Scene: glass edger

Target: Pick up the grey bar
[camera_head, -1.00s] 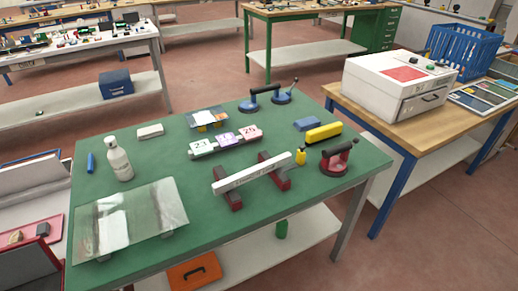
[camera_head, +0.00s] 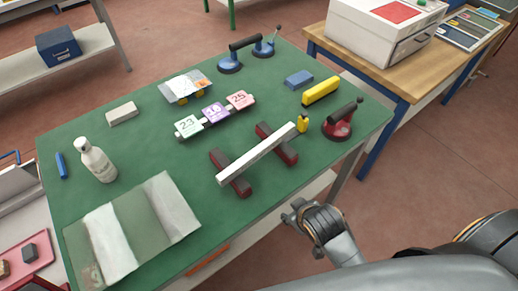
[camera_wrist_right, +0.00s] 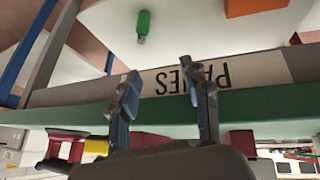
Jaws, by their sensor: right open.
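The grey bar (camera_head: 257,154) looks pale grey. It lies across two dark red blocks (camera_head: 231,174) on the green table (camera_head: 150,153), and nothing holds it. My right gripper (camera_head: 294,212) is in front of the table's front edge, apart from the bar. In the right wrist view my right gripper (camera_wrist_right: 160,72) shows two separated fingers with nothing between them. That view is upside down and faces the table edge with a PANES label (camera_wrist_right: 170,80); I cannot make out the bar there. My left gripper is not in view.

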